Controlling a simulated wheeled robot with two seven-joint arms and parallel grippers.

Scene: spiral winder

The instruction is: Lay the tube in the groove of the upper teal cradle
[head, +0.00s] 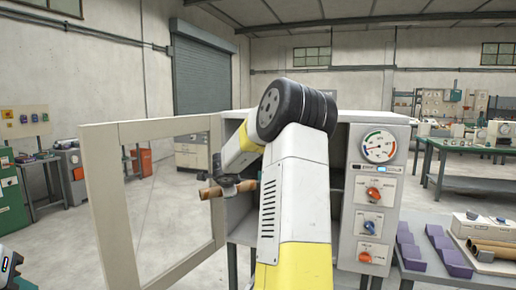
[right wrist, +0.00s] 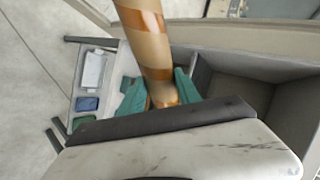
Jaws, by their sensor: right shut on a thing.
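The tube (head: 210,192) is brown and roughly level in the head view. My right gripper (head: 230,184) is shut on it in front of the cabinet opening. In the right wrist view the tube (right wrist: 146,40) is tan with brown bands and runs down toward my gripper, whose dark and white body hides its near part. The teal cradle (right wrist: 187,84) shows on both sides of the tube. I cannot tell whether tube and cradle touch, or whether this is the upper cradle.
The open cabinet door (head: 150,140) stands at left. The cabinet's panel with gauge and knobs (head: 374,190) is right of my arm. A grey compartment (right wrist: 235,80) lies beside the teal cradle.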

